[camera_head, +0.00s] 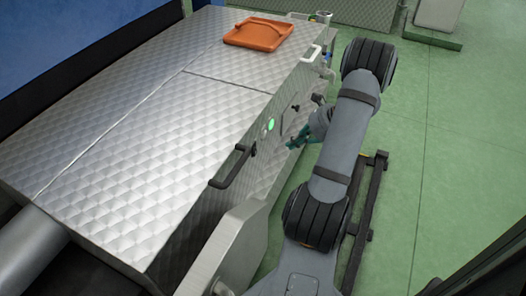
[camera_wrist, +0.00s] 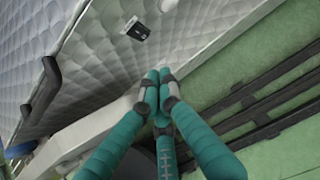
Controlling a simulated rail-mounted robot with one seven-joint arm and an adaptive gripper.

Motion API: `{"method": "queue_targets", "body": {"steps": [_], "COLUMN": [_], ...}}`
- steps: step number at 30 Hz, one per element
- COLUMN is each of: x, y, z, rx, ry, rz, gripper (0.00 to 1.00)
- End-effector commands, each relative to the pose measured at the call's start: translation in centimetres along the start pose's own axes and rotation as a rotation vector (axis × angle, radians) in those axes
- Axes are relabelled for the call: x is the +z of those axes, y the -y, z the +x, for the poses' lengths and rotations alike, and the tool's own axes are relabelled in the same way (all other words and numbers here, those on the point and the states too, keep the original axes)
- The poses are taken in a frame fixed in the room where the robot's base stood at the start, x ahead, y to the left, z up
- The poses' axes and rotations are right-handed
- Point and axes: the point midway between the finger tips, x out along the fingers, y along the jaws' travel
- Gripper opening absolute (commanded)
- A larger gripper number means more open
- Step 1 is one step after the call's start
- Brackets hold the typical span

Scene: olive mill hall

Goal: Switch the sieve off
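The sieve is a large machine clad in quilted metal (camera_head: 150,120). On its side facing my arm are a lit green round lamp (camera_head: 271,124) and a small dark knob (camera_head: 295,107). In the wrist view a black knob on a small plate (camera_wrist: 135,29) shows on the quilted side, with a pale round spot (camera_wrist: 168,5) at the top edge. My gripper (camera_head: 291,146) has teal fingers and is beside this side, partly hidden by my arm. In the wrist view its fingertips (camera_wrist: 159,88) are together with nothing between them, apart from the knob.
A black bar handle (camera_head: 232,167) sticks out from the machine's side, and a pale handle (camera_head: 311,53) sits further along. An orange tray-like lid (camera_head: 258,34) lies on top. Dark rails (camera_head: 366,215) run along the green floor (camera_head: 440,150). The floor at the right is clear.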

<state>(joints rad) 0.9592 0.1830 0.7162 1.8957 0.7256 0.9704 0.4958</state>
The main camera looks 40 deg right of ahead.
Motion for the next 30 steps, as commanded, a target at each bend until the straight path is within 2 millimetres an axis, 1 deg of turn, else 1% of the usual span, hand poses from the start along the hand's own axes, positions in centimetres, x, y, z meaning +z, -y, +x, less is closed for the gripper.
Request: {"method": "queue_targets", "body": {"steps": [5, 8, 11, 15, 21, 24, 30], "x": [0.0, -0.1, -0.2, -0.2, -0.2, 1.2, 2.5], "y": [0.0, -0.1, -0.1, -0.1, -0.1, 0.0, 0.0], "z": [0.6, 1.8, 3.6, 6.7, 10.6, 11.5, 12.6], "rx": [0.001, 0.003, 0.004, 0.004, 0.003, 0.001, 0.000], "ry": [0.001, 0.001, 0.000, 0.001, 0.000, 0.001, 0.000], "rz": [-0.001, -0.002, -0.001, -0.002, -0.002, -0.005, -0.002], "gripper": [0.00, 0.00, 0.00, 0.00, 0.00, 0.00, 0.00]}}
